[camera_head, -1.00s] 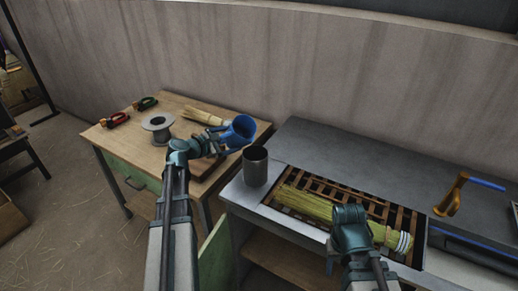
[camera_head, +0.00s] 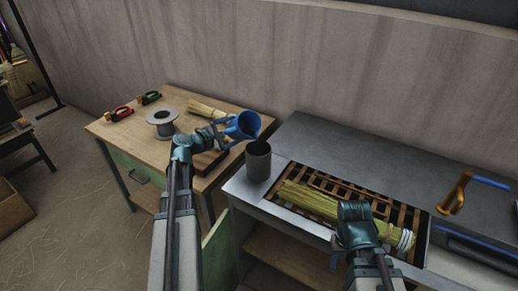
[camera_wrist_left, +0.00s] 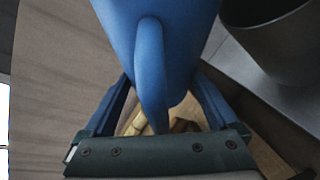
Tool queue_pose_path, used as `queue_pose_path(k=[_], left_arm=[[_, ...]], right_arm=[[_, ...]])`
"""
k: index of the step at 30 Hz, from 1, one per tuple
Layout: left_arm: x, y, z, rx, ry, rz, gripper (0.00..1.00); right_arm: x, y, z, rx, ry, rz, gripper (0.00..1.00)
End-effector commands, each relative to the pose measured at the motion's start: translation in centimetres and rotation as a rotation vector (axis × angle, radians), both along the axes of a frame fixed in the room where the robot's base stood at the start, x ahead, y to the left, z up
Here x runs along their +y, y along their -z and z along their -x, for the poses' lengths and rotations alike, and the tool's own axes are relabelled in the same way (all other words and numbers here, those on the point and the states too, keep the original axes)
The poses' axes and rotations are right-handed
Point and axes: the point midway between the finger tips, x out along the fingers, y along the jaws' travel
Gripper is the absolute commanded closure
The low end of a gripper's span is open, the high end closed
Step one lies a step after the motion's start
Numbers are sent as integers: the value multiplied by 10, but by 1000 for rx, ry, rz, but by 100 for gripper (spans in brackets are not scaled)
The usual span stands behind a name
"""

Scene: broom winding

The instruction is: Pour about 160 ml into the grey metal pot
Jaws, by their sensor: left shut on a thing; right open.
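The grey metal pot (camera_head: 258,163) stands upright on the left front corner of the grey metal bench. Its rim also shows at the top right of the left wrist view (camera_wrist_left: 285,45). My left gripper (camera_head: 221,129) is shut on the handle of a blue jug (camera_head: 240,126). The jug is tilted, with its mouth towards the pot, above and left of the pot's rim. In the left wrist view the jug's handle (camera_wrist_left: 152,75) lies between the fingers. I cannot clearly make out a stream or the pot's fill level. My right gripper (camera_head: 335,260) is open in front of the bench, its fingers partly hidden.
A straw bundle (camera_head: 310,200) lies on the slatted grate of the metal bench (camera_head: 340,150). The wooden table (camera_head: 130,129) holds a wire spool (camera_head: 161,121), two pliers and a small straw bundle (camera_head: 205,108).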

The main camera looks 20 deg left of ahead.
Motion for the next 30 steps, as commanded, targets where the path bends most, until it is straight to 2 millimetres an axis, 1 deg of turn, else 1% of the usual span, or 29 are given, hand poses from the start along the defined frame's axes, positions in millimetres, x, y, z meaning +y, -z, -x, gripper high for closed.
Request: queue_pose_path(k=[16, 30], left_arm=[[7, 0, 2, -55, -5, -81, 93], [9, -4, 2, -71, -5, -104, 93]], right_arm=[[0, 7, 0, 0, 0, 0, 50], [0, 5, 0, 0, 0, 0, 50]])
